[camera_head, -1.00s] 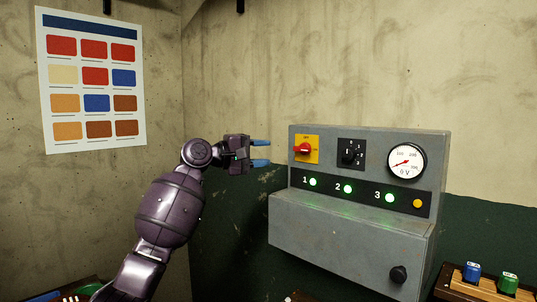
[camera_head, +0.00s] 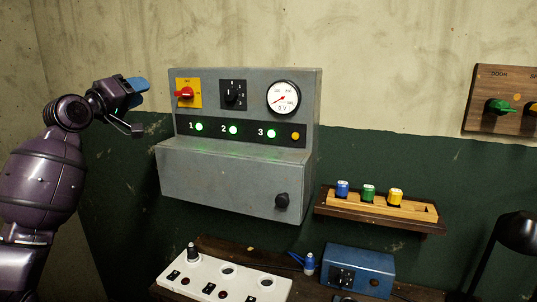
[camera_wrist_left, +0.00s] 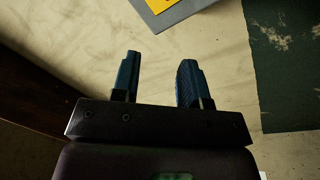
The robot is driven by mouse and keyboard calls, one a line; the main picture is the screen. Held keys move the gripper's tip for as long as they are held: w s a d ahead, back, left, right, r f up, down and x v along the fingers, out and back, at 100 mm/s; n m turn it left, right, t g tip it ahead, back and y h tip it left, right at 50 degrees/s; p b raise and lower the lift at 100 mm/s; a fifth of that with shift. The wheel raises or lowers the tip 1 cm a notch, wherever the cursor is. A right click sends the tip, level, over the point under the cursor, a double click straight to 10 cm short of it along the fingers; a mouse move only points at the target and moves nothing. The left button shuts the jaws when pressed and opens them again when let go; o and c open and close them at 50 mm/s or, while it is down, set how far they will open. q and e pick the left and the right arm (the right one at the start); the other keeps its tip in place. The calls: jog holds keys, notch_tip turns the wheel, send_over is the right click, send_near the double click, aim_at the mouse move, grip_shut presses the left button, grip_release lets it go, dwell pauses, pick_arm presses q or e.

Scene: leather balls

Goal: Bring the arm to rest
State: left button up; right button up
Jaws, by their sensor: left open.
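My left arm comes in from the left in the head view. Its gripper (camera_head: 138,86) is raised beside the left edge of the grey control box (camera_head: 215,178), apart from it. In the left wrist view the two blue fingers of the gripper (camera_wrist_left: 158,80) stand apart with nothing between them. A corner of the grey box (camera_wrist_left: 182,12) with its yellow plate shows at the top of that view. My right gripper is in neither view.
The box carries a red switch (camera_head: 184,93), a black dial (camera_head: 233,95), a gauge (camera_head: 283,98) and green lamps. A wooden rack (camera_head: 415,211) holds blue, green and yellow pieces. Below are a white panel (camera_head: 205,283) and a blue box (camera_head: 358,265). A black lamp (camera_head: 518,232) stands right.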

pick_arm(q)
jog(key=s+d+f+m+y, duration=0.15)
jog(key=s+f, duration=0.25)
jog(key=f, duration=0.7)
jog(key=s+f+m+y, duration=0.2)
jog(key=s+f+m, duration=0.15)
jog(key=f, duration=0.85)
jog(key=s+d+f+m+y, duration=0.15)
jog(key=s+f, duration=0.25)
jog(key=f, duration=0.7)
jog(key=s+f+n+g+y, duration=0.1)
jog(key=s+f+g+y, duration=0.2)
jog(key=s+f, duration=2.3)
jog(key=s+g, duration=0.3)
jog(key=s, duration=0.1)
jog(key=shift+d+f, duration=0.25)
jog(key=shift+d, duration=0.1)
jog(key=shift+n, duration=0.25)
